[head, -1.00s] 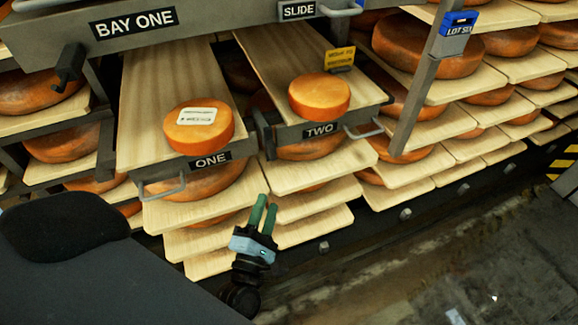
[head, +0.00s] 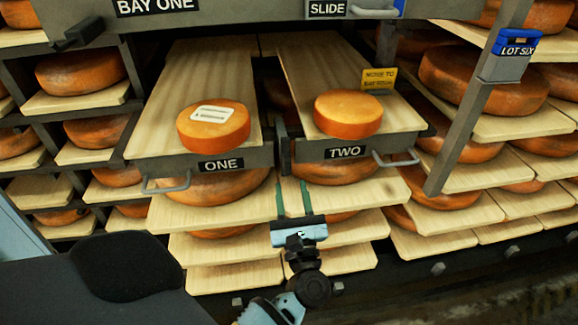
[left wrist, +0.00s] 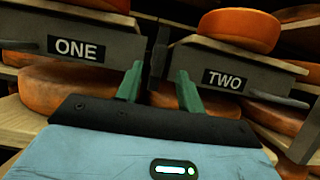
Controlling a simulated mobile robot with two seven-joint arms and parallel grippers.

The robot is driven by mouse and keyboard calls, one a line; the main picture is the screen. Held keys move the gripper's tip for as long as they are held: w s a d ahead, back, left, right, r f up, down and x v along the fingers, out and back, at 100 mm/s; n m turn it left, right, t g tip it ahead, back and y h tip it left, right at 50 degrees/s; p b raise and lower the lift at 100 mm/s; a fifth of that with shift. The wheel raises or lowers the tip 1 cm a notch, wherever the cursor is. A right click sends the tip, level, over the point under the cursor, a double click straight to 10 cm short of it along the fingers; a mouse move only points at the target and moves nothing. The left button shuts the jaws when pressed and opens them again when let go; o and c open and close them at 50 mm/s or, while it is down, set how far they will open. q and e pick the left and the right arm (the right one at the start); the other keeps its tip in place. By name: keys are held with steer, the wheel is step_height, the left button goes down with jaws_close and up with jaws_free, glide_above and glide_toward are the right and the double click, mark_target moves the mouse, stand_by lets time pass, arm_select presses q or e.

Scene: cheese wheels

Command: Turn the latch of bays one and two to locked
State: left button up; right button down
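Tray ONE (head: 222,164) and tray TWO (head: 345,151) stand side by side, each with a front handle and an orange cheese wheel on its board. A dark upright piece (head: 283,148), perhaps a latch, sits in the gap between them; it also shows in the left wrist view (left wrist: 160,52). Another dark lever-like piece (head: 80,36) sticks out below the BAY ONE beam. Which way either is turned, I cannot tell. My left gripper (head: 292,196) is open and empty, its green fingers pointing up below the gap; in the left wrist view (left wrist: 158,88) they flank it. My right gripper is out of view.
The grey beam (head: 240,12) with BAY ONE and SLIDE labels crosses the top. A yellow note (head: 379,79) stands behind the wheel on TWO. A blue LOT SIX tag (head: 516,45) hangs on the right post. Shelves of cheese wheels surround the trays; floor shows at lower right.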

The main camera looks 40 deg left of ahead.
mark_target(288, 167)
arm_select(q)
steer(key=x, duration=0.5)
steer(key=shift+p+x, duration=0.3)
steer(key=shift+x, duration=0.55)
jaws_close()
